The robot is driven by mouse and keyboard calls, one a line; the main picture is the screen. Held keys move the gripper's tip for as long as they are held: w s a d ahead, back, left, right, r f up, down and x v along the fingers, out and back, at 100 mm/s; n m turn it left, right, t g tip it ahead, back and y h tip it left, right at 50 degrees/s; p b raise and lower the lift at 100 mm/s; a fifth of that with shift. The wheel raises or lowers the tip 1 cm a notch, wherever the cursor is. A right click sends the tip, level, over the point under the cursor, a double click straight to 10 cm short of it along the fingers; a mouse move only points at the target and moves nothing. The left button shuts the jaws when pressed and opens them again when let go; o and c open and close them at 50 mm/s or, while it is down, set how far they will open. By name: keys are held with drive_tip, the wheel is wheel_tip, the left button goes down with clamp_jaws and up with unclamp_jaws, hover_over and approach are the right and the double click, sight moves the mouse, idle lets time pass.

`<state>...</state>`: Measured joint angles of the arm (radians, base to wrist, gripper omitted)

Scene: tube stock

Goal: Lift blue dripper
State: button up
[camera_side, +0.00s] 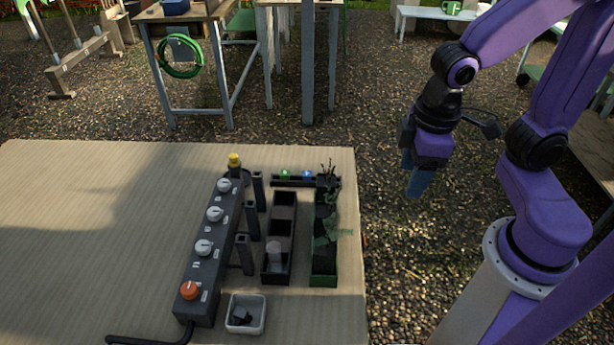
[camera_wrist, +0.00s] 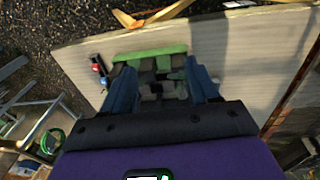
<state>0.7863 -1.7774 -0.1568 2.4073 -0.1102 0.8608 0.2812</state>
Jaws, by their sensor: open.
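The blue dripper appears to be the small blue-topped item (camera_side: 307,174) in a low dark rack (camera_side: 275,181) at the far right part of the table in the side view. A green-topped item (camera_side: 285,175) sits to its left in the same rack. A small blue spot (camera_wrist: 104,80) also shows left of my fingers in the wrist view, but its shape is too small to make out. My gripper (camera_side: 417,182) is open and empty. It hangs in the air beyond the table's right edge, to the right of the rack and apart from it.
A dark box with white knobs and an orange knob (camera_side: 189,290) stands left of several black posts. A dark tray (camera_side: 285,198), a green planter with plants (camera_side: 323,278) and a pale bowl (camera_side: 246,300) stand nearby. The table's left side is clear.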

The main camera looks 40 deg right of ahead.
drive_tip(key=w+a+f+m+t+h, duration=0.1)
drive_tip(key=w+f+m, duration=0.1)
drive_tip(key=w+m, duration=0.45)
drive_tip(key=w+a+f+m+h, duration=0.1)
drive_tip(key=w+a+f+m, duration=0.15)
drive_tip(key=w, duration=0.75)
drive_tip(key=m+t+h, duration=0.1)
drive_tip(key=m, duration=0.8)
approach(307, 173)
drive_tip(key=f, duration=0.4)
drive_tip(key=shift+w, duration=0.4)
drive_tip(key=d+f, duration=0.1)
drive_tip(key=w+d+f, duration=0.1)
drive_tip(key=f, duration=0.1)
drive_tip(key=shift+w+d+f, duration=0.15)
drive_tip(key=shift+w+f, duration=0.05)
drive_tip(key=shift+f, duration=0.5)
clamp_jaws()
